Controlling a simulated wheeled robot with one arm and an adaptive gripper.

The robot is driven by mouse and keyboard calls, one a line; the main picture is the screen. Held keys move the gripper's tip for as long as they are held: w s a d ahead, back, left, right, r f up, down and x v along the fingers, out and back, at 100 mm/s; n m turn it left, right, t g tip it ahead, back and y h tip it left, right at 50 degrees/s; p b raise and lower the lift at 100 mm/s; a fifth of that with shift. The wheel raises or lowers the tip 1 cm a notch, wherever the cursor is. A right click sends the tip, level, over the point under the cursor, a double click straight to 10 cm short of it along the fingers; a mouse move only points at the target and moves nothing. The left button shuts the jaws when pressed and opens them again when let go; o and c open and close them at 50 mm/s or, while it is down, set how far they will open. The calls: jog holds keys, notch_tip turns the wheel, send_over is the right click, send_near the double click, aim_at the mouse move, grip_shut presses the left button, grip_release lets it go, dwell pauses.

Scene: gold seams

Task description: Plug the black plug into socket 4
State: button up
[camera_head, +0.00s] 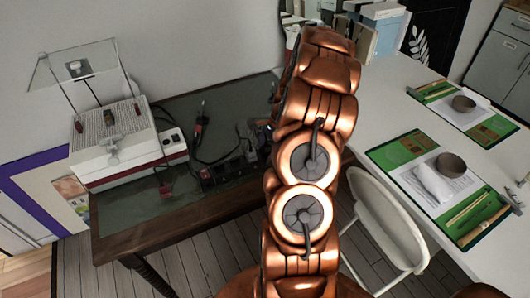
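A long black block that looks like a power strip (228,170) lies on the dark green desk top (150,205), left of my copper arm. Its sockets are too small to count or number, and its right end is close to my arm. Dark cables curl on the desk behind it. I cannot make out the black plug for certain; small dark items (262,130) sit against my arm's left edge, partly hidden. My arm rises through the middle of the view and hides the desk's right part. My gripper is not visible.
A white device (120,140) with a raised clear panel stands on the desk's left. A white chair (385,225) and a white table (380,95) with green mats are at right.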

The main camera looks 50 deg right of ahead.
jog(key=shift+r, duration=0.1)
jog(key=shift+w+d+r, duration=0.1)
jog(key=shift+d+r, duration=0.05)
jog(key=shift+r, duration=0.05)
jog(key=v, duration=1.1)
jog(key=shift+r, duration=0.25)
